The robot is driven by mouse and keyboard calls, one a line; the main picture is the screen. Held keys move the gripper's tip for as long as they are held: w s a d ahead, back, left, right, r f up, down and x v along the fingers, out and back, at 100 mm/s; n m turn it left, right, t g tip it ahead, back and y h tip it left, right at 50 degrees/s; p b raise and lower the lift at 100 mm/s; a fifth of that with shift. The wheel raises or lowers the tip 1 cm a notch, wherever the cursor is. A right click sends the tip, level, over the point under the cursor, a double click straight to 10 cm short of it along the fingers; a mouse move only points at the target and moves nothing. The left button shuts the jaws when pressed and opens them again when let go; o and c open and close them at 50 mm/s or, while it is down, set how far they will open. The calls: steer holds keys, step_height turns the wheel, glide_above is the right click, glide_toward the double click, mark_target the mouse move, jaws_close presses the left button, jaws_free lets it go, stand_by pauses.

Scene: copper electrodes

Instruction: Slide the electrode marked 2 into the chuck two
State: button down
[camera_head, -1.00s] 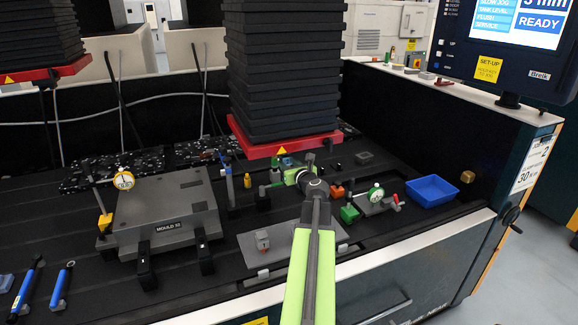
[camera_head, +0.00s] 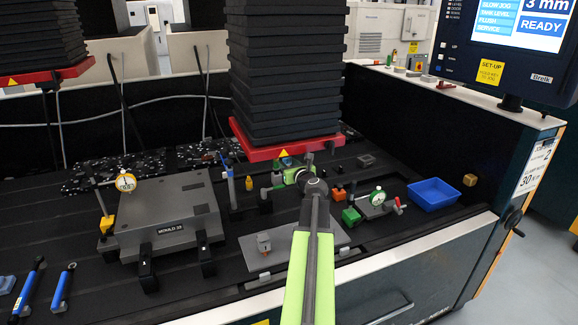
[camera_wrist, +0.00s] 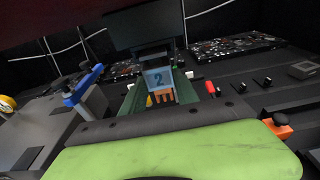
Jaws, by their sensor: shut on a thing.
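In the wrist view the electrode marked 2 (camera_wrist: 160,77) shows a light-blue face with a dark 2 and copper-coloured prongs below. My gripper (camera_wrist: 158,100) is shut on it, its green fingers on either side. The electrode looks nearly upright, slightly tilted in the picture. A dark block (camera_wrist: 145,27) hangs just above and behind it; I cannot tell whether the two touch. I see no mark naming chuck two. In the head view my gripper (camera_head: 291,175) is under the front edge of the red plate, and the electrode is mostly hidden there.
The red plate (camera_head: 300,147) under the black bellows is close overhead. A grey mould block (camera_head: 165,215) with clamps stands left. A grey plate (camera_head: 270,258) lies in front. A green clamp (camera_head: 351,216), a dial gauge (camera_head: 377,198) and a blue tray (camera_head: 433,194) are right.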

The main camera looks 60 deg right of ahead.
steer(key=shift+w+d, duration=0.25)
steer(key=shift+w, duration=0.15)
steer(key=c, duration=0.9)
jaws_free()
steer(key=shift+o, duration=0.2)
